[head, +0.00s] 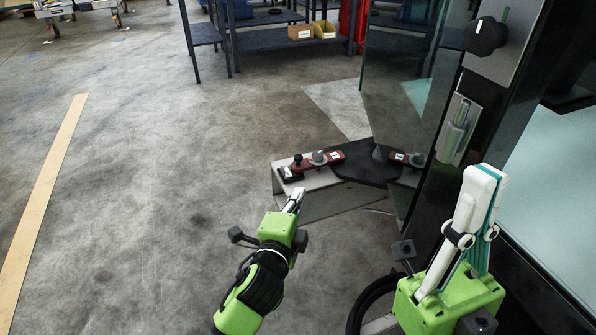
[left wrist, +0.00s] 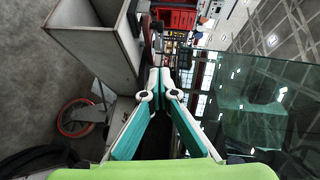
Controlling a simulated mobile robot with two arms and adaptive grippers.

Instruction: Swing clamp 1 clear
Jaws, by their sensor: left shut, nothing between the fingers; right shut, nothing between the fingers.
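A dark red clamp arm (head: 330,158) with a white label and dark knobs lies across the top of a grey trolley bracket (head: 308,205) in the head view. The label is too small to read. A second red piece with a label (head: 400,157) shows at the glass; I cannot tell whether it is another clamp or a reflection. My left gripper (head: 295,196) is shut and empty, just in front of the bracket and below the clamp's near end. In the left wrist view its closed fingertips (left wrist: 160,76) point past the bracket wall (left wrist: 95,55). My right gripper (head: 487,172) is shut and empty, pointing up by the dark frame.
A tall glass panel (head: 400,75) stands behind the bracket, beside a dark post with a black knob (head: 485,36) and a metal latch (head: 458,128). A shelf with boxes (head: 300,32) is at the back.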

